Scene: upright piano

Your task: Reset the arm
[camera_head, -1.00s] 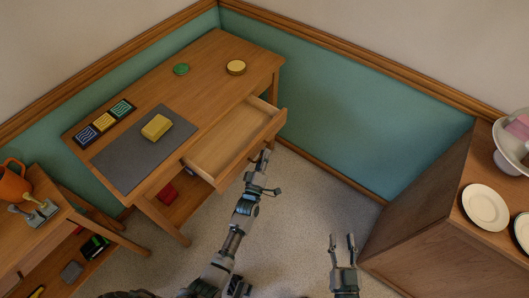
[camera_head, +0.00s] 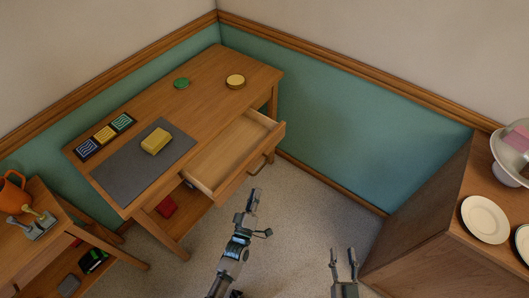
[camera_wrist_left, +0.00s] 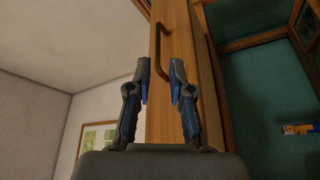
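My left gripper (camera_head: 252,201) is in front of the desk, below and to the right of the open drawer (camera_head: 226,155), and apart from it. In the left wrist view its two fingers (camera_wrist_left: 159,82) stand apart with nothing between them. The drawer's handle (camera_wrist_left: 180,38) shows beyond the fingertips there. My right gripper (camera_head: 343,262) is open and empty at the lower middle right, over the carpet, with its fingers pointing up the picture.
A cabinet with plates (camera_head: 485,219) stands at right. A side table with an orange pot (camera_head: 14,196) stands at left. Carpet between is clear.

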